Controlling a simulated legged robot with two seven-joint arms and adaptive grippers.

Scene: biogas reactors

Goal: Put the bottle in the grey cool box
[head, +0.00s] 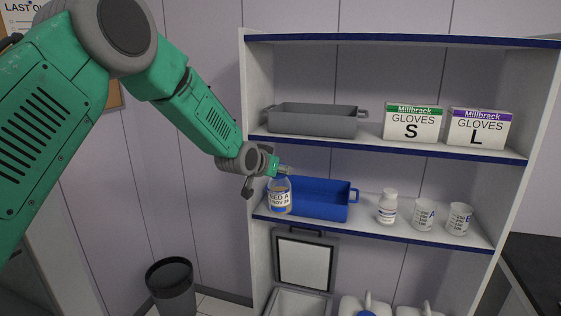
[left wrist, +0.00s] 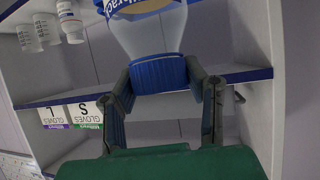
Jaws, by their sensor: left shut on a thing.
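In the left wrist view the fingers (left wrist: 164,78) clasp the bottle's blue cap (left wrist: 158,74), with the clear body (left wrist: 147,35) beyond. I cannot tell whether the bottle touches the shelf. The grey cool box (head: 297,304) is below, its lid (head: 303,262) raised; its lower part is cut off. My right gripper is not in view.
The blue tray (head: 325,208) is close beside the bottle. A small white bottle (head: 387,208) and two beakers (head: 424,215) (head: 459,219) stand to its right. A grey tray (head: 310,122) and glove boxes (head: 412,122) are above. White jugs (head: 365,306) adjoin the cool box; a bin (head: 172,285) is left.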

